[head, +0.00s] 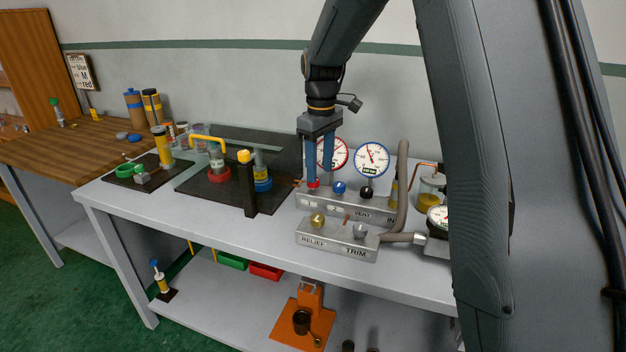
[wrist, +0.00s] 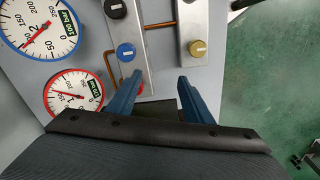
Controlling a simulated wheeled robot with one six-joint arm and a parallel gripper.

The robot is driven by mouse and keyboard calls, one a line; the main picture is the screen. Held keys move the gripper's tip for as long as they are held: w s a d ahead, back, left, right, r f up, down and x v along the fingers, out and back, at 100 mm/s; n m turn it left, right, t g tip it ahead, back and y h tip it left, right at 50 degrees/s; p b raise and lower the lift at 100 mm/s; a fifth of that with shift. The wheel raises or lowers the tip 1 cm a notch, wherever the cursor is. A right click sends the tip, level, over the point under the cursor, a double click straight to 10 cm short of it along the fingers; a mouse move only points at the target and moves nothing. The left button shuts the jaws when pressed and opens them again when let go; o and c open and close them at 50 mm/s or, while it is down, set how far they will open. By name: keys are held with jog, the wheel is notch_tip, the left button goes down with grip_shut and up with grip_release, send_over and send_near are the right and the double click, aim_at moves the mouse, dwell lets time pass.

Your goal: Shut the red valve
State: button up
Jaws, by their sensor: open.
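The red valve (head: 314,183) is a small red knob at the left end of the rear grey metal block (head: 350,208) on the bench. My gripper (head: 320,176) points down with its two blue fingers apart and empty. In the head view, the left finger's tip appears just over the red valve; I cannot tell whether they touch. In the wrist view the open fingers of my gripper (wrist: 160,77) show, and the red valve is mostly hidden by the left finger. A blue knob (head: 339,187) stands beside the red one and also shows in the wrist view (wrist: 125,52).
A black knob (head: 367,192) sits further right on the rear block. A red-rimmed gauge (head: 344,155) and a blue-rimmed gauge (head: 372,159) stand behind. The front block (head: 337,240) carries a brass knob (head: 318,219) and a grey knob (head: 360,231). A hose (head: 403,165) rises at the right.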

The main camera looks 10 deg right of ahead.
jog(key=w+n, duration=0.1)
jog(key=w, duration=0.1)
jog(key=w+n, duration=0.1)
jog(key=w, duration=0.2)
jog(key=w+b, duration=0.1)
jog(key=w, duration=0.1)
jog(key=shift+w+r+n, duration=0.25)
jog(key=shift+w+n, duration=0.1)
jog(key=shift+n, duration=0.05)
jog(key=shift+d+f+p, duration=0.1)
jog(key=shift+f+p, duration=0.85)
jog(key=shift+f, duration=2.75)
jog(key=c, duration=1.1)
